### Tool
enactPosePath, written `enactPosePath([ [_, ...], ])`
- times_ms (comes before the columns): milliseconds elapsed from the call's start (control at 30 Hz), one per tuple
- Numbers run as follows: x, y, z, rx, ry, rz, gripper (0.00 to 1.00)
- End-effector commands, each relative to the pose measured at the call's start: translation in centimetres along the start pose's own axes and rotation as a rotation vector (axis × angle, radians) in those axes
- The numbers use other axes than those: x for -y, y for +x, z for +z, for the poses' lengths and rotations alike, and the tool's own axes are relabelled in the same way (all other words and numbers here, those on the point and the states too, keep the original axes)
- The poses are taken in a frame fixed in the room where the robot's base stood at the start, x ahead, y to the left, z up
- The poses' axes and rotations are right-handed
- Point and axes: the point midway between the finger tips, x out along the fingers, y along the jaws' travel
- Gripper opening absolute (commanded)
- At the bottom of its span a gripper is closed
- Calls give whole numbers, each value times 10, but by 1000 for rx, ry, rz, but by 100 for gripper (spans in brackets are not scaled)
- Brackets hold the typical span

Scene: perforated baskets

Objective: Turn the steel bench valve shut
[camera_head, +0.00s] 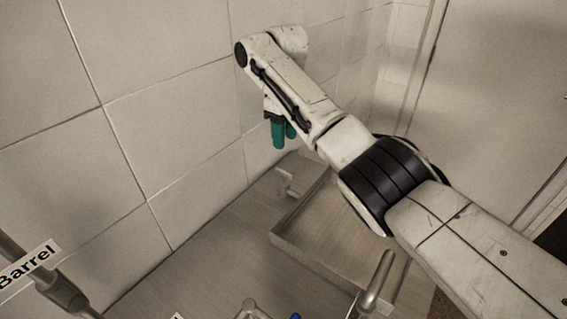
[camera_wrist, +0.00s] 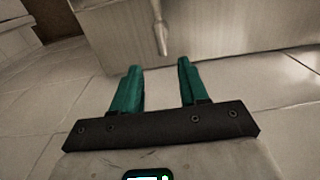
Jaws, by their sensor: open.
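A small pale metal fitting with a lever (camera_head: 287,183) stands on the steel bench at the back, by the tiled wall; I take it for the bench valve, but no label on it shows. In the wrist view a slim metal lever (camera_wrist: 160,30) stands out ahead, beyond the gap between my fingers and apart from them; it is probably the same one. My gripper (camera_head: 281,145) has green fingers pointing down, above the back of the bench near the wall. The wrist view shows my gripper (camera_wrist: 157,75) open and empty, fingers apart.
A shallow steel basin (camera_head: 325,235) is set in the bench, with a thick metal handle (camera_head: 376,280) at its front. A pipe with a "Barrel" label (camera_head: 28,266) is at left. Another metal fitting (camera_head: 252,311) is cut off below. The tiled wall (camera_head: 165,120) is close behind my gripper.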

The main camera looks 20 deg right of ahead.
Motion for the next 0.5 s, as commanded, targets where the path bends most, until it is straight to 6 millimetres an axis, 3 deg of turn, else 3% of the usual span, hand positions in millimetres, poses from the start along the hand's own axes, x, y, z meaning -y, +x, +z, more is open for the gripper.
enactPosePath([
  [167, 0, 18, 1, 4, -2, -3, 44],
  [500, 0, 78, 1, 4, -1, -2, 44],
])
